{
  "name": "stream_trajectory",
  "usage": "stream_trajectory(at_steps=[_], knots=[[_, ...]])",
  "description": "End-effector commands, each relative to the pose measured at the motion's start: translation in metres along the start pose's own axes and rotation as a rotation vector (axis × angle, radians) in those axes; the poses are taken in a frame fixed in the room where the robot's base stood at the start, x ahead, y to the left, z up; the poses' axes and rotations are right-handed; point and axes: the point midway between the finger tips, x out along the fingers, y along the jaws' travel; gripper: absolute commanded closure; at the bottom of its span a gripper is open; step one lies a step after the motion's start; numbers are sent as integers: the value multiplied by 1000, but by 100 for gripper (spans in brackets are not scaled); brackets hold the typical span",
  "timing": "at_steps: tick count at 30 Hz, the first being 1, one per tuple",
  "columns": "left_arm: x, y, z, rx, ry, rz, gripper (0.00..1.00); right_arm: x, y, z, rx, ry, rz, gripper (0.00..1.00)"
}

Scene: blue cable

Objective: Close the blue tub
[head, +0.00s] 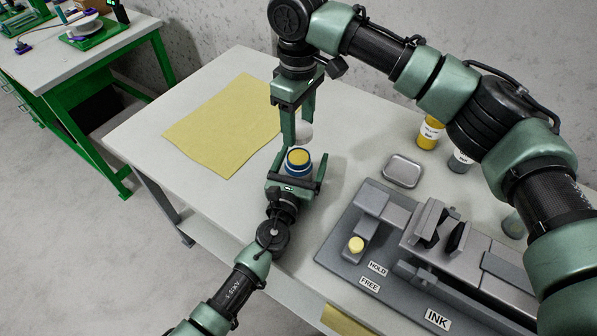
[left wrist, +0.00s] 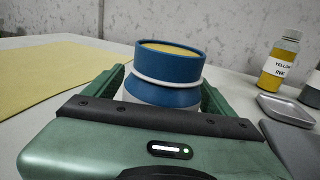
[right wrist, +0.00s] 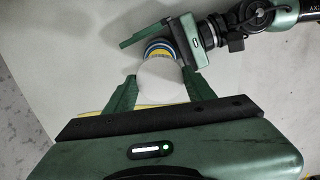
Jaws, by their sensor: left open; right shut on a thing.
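The blue tub (head: 298,161) stands on the table with a yellow top face, a blue wall and a white band, seen close in the left wrist view (left wrist: 168,72). My left gripper (head: 297,172) is open, its fingers on either side of the tub; I cannot tell whether they touch it. My right gripper (head: 296,128) points down just behind the tub in the head view and is shut on a white round piece (right wrist: 160,82), probably the lid. In the right wrist view this piece partly covers the tub (right wrist: 161,50). The tub's top is uncovered in the left wrist view.
A yellow sheet (head: 222,125) lies left of the tub. At right are a metal tin (head: 402,170), a yellow ink bottle (head: 430,133), a grey-topped bottle (head: 460,160) and a grey fixture (head: 400,275) with HOLD, FREE and INK labels. The front-left table is clear.

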Motion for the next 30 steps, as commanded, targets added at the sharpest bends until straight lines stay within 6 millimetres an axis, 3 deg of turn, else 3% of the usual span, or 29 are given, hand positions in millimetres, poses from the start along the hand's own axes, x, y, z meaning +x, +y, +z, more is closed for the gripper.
stream_trajectory(at_steps=[2,3,12,17,27,30], knots=[[0,0,0,0,0,0,15,0,0,0,0,0,0,83],[0,0,0,0,0,0,20,0,0,0,0,0,0,83],[0,0,0,0,-1,0,100,0,0,0,0,0,0,83],[0,0,0,0,-1,0,100,3,0,0,0,-1,-1,83],[0,0,1,0,-1,0,100,47,-1,0,1,-1,-1,83],[0,0,1,0,-1,0,100,50,-1,0,0,0,0,83]])
